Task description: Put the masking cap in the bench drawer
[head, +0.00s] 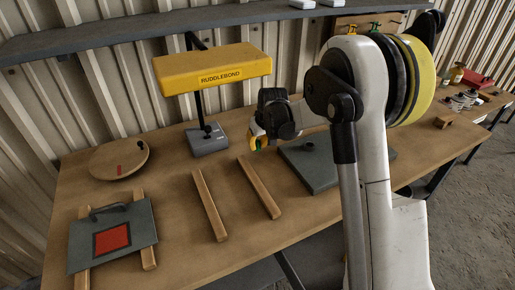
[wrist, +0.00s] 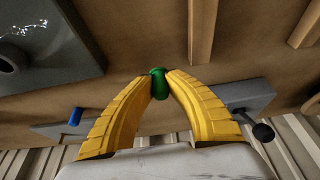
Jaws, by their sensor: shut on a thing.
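My gripper (head: 257,143) is above the bench, near the middle, between the lamp base and the dark grey plate. In the wrist view its two yellow fingers (wrist: 160,86) are closed on a small green rounded piece, which looks like the masking cap (wrist: 158,91). The cap sits at the fingertips, clear of the bench top as far as I can tell. In the head view it is too small to make out clearly. I cannot make out the bench drawer in either view. My arm covers part of the bench on the right.
A yellow lamp (head: 213,70) stands at the back. Two loose wooden rails (head: 209,205) lie in front. A grey panel with a red square (head: 136,237) rests at front left, near a round wooden disc (head: 119,159). A dark grey plate (head: 304,171) lies right. A blue cylinder (wrist: 76,117) shows.

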